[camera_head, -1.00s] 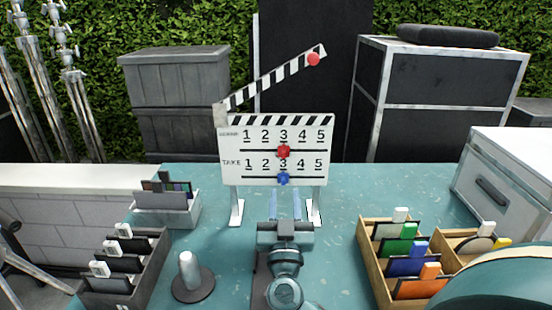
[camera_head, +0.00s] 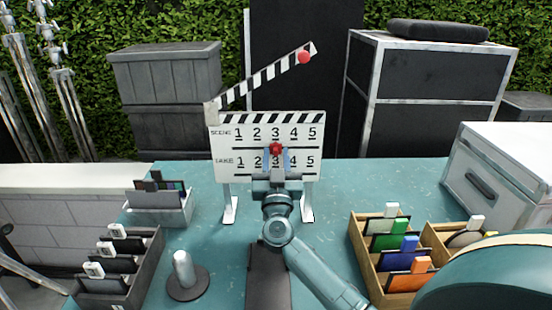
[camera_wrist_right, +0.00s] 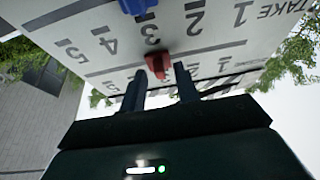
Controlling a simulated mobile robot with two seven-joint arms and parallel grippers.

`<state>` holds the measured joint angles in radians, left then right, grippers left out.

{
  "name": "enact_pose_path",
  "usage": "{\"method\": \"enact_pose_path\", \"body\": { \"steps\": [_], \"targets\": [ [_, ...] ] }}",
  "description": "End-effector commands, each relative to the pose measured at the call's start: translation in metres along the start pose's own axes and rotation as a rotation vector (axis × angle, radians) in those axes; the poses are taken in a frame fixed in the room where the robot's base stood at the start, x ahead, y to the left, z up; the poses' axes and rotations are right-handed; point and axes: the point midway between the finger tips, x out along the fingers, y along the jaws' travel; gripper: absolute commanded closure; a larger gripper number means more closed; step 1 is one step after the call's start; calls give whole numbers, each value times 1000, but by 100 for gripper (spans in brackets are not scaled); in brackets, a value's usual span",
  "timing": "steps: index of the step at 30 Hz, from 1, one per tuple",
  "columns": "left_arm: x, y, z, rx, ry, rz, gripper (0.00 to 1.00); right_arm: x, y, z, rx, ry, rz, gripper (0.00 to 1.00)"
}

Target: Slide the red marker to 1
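The white clapperboard (camera_head: 226,172) stands upright on the teal table, with a SCENE row above a TAKE row, each numbered 1 to 5. The red marker (camera_head: 275,149) sits on the SCENE slot at 3; it also shows in the right wrist view (camera_wrist_right: 158,62). My right gripper (camera_head: 275,160) is in front of the board, just below the red marker. Its fingers (camera_wrist_right: 160,82) are open, apart on either side of the red marker's line. My left gripper is not in view.
A wooden box (camera_head: 362,255) with coloured cards stands at the right, and a grey card box (camera_head: 147,268) at the left. A round-based peg (camera_head: 183,270) stands left of my right arm. The clapper stick (camera_head: 265,77) is raised above the board.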

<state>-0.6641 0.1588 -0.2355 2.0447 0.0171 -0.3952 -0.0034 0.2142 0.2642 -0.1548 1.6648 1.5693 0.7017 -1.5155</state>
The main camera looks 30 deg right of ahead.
Motion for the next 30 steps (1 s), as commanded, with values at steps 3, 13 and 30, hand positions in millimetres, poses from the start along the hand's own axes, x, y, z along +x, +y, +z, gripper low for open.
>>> {"method": "enact_pose_path", "body": {
  "steps": [3, 13, 30],
  "targets": [
    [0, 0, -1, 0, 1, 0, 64, 0, 0, 0, 0, 0, 0, 79],
    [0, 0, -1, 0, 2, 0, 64, 0, 0, 0, 0, 0, 0, 100],
    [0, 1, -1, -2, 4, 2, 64, 10, -6, 4, 1, 1, 1, 100]
  ]
}}
